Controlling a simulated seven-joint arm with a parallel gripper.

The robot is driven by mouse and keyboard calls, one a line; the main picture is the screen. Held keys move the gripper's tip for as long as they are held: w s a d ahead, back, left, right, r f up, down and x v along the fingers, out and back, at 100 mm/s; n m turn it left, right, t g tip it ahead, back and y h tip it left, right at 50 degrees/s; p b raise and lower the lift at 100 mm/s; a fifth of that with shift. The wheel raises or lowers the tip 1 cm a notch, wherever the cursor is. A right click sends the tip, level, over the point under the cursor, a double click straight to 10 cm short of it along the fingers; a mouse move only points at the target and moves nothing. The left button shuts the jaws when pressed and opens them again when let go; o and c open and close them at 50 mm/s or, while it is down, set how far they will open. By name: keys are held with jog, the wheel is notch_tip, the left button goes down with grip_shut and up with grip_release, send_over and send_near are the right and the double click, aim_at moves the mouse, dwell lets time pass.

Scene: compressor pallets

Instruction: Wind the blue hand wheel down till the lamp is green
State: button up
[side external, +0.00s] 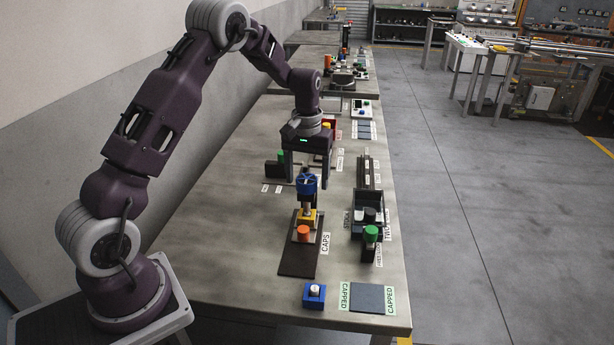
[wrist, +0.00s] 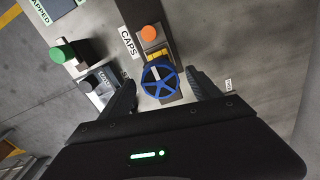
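The blue hand wheel (side external: 307,183) stands on top of the press at the CAPS station, above a yellow block (side external: 307,218). In the wrist view the spoked wheel (wrist: 160,77) lies between my fingertips. My gripper (side external: 308,178) points down over the wheel with one finger on each side. It is open (wrist: 161,90), with a narrow gap showing between wheel and fingers. An orange dome (side external: 303,232) sits in front of the press, and a green dome (side external: 371,233) stands on a black post to its right. I cannot tell which piece is the lamp.
A dark bin (side external: 369,208) stands right of the press. A blue box with a pale top (side external: 314,293) and a dark CAPPED pad (side external: 371,298) lie at the near table end. More small fixtures stand behind my gripper. The table's left side is bare.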

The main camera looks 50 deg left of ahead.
aim_at(307, 179)
notch_tip(307, 179, up, 7)
jog(key=shift+r, duration=0.1)
dwell(0.4)
jog(key=s+d+r+m+t, duration=0.3)
jog(key=s+d+r, duration=0.8)
jog(key=s+r, duration=0.25)
jog(key=s+d+m+t, duration=0.1)
jog(key=s+d+m, duration=0.1)
jog(key=s, duration=0.6)
jog(key=s+d+f+m+t, duration=0.1)
jog(key=s+d, duration=0.3)
jog(key=s, duration=0.4)
jog(key=shift+d+f+m+t, duration=0.2)
jog(key=shift+f+m+t, duration=0.1)
jog(key=shift+m, duration=0.3)
jog(key=shift+r, duration=0.1)
